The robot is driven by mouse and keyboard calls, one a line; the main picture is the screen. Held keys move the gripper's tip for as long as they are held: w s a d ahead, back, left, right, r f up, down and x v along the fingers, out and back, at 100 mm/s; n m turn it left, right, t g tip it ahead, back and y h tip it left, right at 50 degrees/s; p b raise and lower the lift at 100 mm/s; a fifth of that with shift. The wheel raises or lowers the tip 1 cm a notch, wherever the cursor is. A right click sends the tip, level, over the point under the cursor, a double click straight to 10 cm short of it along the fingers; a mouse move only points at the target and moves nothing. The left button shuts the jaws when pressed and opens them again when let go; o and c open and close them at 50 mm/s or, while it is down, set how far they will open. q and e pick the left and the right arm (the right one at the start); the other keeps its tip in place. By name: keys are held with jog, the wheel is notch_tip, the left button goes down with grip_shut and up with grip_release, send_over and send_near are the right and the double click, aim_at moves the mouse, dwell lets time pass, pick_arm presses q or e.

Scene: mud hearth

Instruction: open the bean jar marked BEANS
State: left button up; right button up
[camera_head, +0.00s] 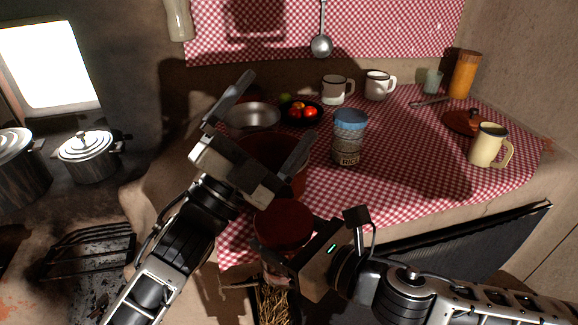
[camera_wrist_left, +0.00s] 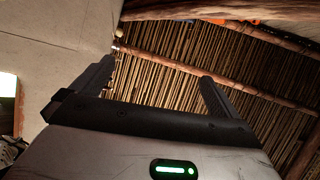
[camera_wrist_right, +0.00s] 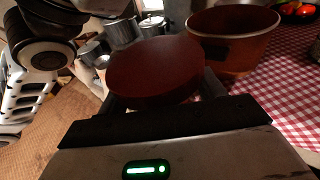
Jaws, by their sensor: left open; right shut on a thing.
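A jar with a wide dark red lid (camera_head: 284,222) is in my right gripper (camera_head: 272,258), beyond the front edge of the counter. No BEANS label on it can be read from here. In the right wrist view the lid (camera_wrist_right: 155,72) sits flat on top, above the fingers, and hides most of the jar body. My left gripper (camera_head: 280,106) is open and empty, raised above and behind the lid, over the brown pot. The left wrist view shows its two spread fingers (camera_wrist_left: 158,72) with nothing between them, facing the cane ceiling.
A large reddish-brown pot (camera_wrist_right: 232,52) stands close behind the held jar. On the checked cloth are a blue-lidded jar marked RICE (camera_head: 348,138), a bowl of tomatoes (camera_head: 301,112), a metal pan (camera_head: 252,116) and a cream mug (camera_head: 488,145).

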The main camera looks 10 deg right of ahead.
pick_arm(q)
jog(key=s+d+r+m+g+h, duration=0.2)
jog(key=s+d+r+m+g, duration=0.3)
jog(key=m+g, duration=0.55)
jog(key=s+d+r+m+g+h, duration=0.2)
jog(key=s+d+m+g, duration=0.4)
jog(key=m+g, duration=0.45)
jog(key=s+d+f+m+g+y, duration=0.45)
jog(key=s+m+y, duration=0.4)
jog(key=m, duration=0.45)
jog(key=m+t+y, duration=1)
jog(key=y, duration=0.5)
send_over(289, 218)
notch_tip(289, 218, down, 7)
jog(key=shift+s, duration=0.1)
jog(key=shift+f, duration=0.3)
notch_tip(289, 218, down, 7)
jog(key=shift+f, duration=0.15)
